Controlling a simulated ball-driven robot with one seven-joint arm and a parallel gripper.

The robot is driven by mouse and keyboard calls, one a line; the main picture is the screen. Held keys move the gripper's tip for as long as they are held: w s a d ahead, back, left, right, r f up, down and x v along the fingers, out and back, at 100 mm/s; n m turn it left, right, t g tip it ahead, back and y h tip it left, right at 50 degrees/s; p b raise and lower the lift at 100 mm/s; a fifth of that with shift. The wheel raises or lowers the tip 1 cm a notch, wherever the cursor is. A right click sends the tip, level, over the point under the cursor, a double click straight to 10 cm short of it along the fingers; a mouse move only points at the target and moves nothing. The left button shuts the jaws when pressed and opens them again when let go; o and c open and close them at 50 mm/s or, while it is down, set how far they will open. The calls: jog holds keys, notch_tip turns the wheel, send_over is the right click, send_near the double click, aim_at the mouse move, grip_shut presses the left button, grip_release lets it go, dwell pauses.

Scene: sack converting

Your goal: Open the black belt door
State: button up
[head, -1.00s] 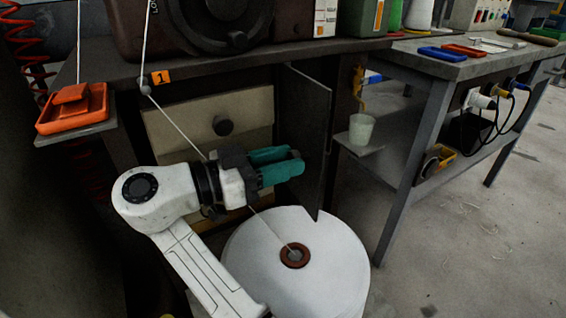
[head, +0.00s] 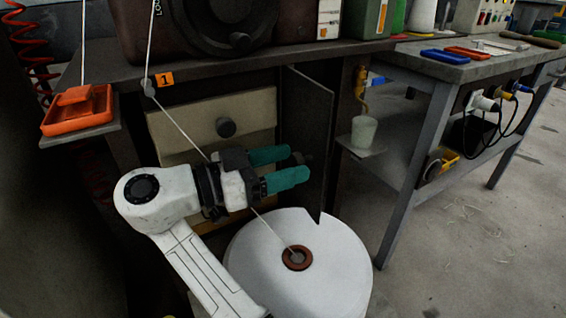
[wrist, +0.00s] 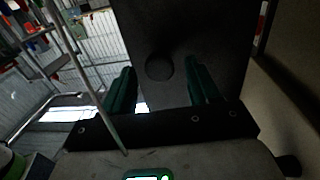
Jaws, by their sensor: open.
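The black belt door (head: 302,115) is a dark upright panel under the bench. It stands swung out from the cabinet front, with the machine's interior in shadow beside it. In the wrist view the door (wrist: 205,25) fills the upper middle, and its round dark knob (wrist: 159,67) shows between the fingers. My gripper (head: 299,162) has green fingers, spread apart and pointing at the door.
A pale panel (head: 190,112) with a dark knob sits left of the door. A large white reel (head: 335,255) stands on the floor below my gripper, with a cord running up past my wrist. A bench leg (head: 405,190) and a shelf with a cup (head: 364,133) are at right.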

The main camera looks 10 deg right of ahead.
jog(key=p+v, duration=0.2)
jog(key=v, duration=0.8)
jog(key=shift+a, duration=0.35)
